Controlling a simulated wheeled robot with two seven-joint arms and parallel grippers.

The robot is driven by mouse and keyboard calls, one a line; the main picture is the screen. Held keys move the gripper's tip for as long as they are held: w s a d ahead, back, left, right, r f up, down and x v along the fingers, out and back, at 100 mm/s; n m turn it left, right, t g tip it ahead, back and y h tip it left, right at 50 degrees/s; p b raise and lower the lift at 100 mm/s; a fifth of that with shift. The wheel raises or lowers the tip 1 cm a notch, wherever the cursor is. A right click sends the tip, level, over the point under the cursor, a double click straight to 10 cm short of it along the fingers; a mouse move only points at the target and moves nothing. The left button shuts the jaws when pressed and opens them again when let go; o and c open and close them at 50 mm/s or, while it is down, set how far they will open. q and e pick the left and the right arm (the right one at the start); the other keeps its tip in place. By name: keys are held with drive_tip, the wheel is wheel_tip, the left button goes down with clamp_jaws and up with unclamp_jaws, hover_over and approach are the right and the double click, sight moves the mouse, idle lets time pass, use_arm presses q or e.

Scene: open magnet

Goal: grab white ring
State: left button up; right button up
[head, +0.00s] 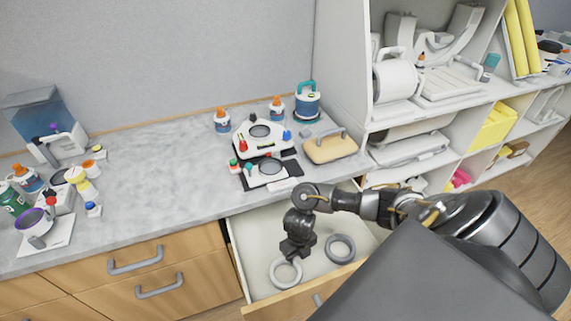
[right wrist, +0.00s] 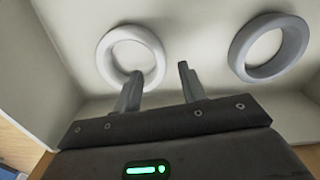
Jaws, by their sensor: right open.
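A white ring (head: 285,273) lies flat in the open drawer, toward its front left. It also shows in the right wrist view (right wrist: 104,56), at the upper left. A grey ring (head: 341,249) lies to its right in the same drawer, and in the right wrist view (right wrist: 242,57) it is at the upper right. My right gripper (head: 292,254) reaches down into the drawer just behind the white ring. My left gripper is not visible.
The drawer (head: 242,262) is pulled out below the grey counter (head: 160,190), and its walls surround the rings. Bottles and instruments stand on the counter. A white shelf unit (head: 340,70) is at the right. The drawer floor between the rings is clear.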

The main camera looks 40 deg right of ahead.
sight(297, 264)
drive_tip(key=shift+s+f, duration=0.1)
drive_tip(key=shift+f, duration=2.7)
clamp_jaws()
